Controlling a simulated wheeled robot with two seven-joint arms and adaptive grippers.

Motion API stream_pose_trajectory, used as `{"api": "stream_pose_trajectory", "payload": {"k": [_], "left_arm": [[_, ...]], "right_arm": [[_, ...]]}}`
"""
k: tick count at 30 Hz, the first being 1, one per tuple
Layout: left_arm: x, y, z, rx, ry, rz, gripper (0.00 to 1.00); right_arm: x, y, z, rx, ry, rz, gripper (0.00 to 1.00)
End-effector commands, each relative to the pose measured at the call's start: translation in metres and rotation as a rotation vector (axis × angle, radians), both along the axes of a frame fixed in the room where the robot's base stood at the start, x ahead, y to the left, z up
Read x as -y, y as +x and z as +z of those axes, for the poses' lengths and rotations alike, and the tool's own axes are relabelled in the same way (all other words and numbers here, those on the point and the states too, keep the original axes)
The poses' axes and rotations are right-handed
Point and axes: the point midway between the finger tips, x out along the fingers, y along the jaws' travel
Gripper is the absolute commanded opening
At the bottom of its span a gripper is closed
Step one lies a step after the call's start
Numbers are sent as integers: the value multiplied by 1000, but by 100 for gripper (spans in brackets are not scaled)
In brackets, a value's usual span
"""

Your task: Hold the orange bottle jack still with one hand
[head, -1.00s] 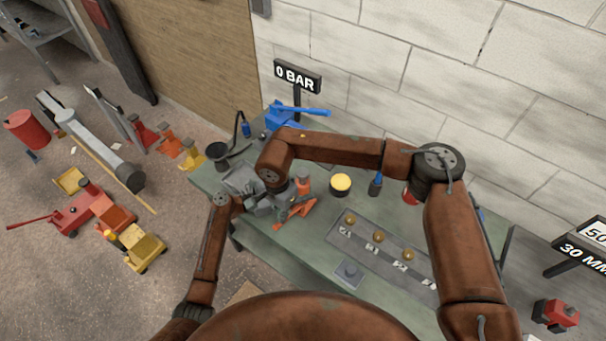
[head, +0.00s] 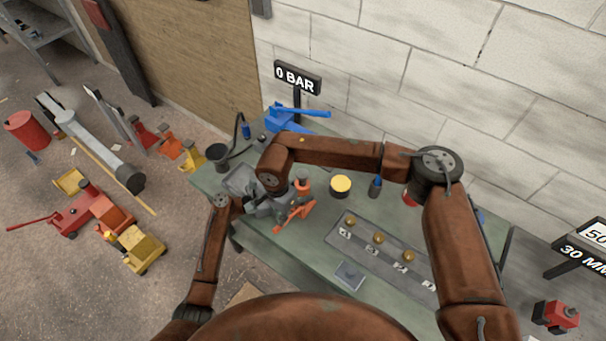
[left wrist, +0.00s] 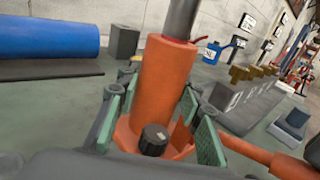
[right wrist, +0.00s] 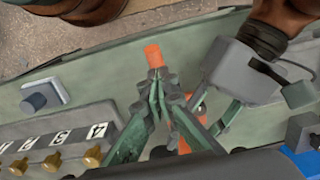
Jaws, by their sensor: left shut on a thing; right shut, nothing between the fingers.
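The orange bottle jack (left wrist: 163,90) stands upright on the green bench, its grey ram rising from the top. In the head view its orange body (head: 303,187) shows partly behind my arms. My left gripper (left wrist: 158,118) is shut on the jack, with a green pad on each side of its lower body. An orange lever (left wrist: 265,158) reaches out to the right from its base. My right gripper (right wrist: 157,84) is shut and empty, its tips beside an orange piece (right wrist: 153,55); I cannot tell whether they touch.
A blue tool (head: 290,118) and a 0 BAR sign (head: 297,78) stand at the bench's back. A yellow-topped can (head: 340,186) and a numbered strip with brass knobs (head: 375,245) are right of the jack. A small grey block (head: 349,274) sits near the front edge.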

Motion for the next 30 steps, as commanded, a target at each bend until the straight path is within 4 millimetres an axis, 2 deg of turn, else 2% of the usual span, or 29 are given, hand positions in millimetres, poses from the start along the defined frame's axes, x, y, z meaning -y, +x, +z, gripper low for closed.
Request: {"api": "stream_pose_trajectory", "payload": {"k": [10, 16, 24, 30], "left_arm": [[0, 0, 1, 1, -1, 0, 0], [0, 0, 1, 1, -1, -1, 0], [0, 0, 1, 1, -1, 0, 0], [0, 0, 1, 1, -1, 0, 0]], "right_arm": [[2, 0, -37, 1, -4, -2, 0], [2, 1, -28, 3, -3, -2, 0], [1, 0, 4, 2, -3, -1, 0], [1, -1, 9, -1, -3, 0, 0]]}}
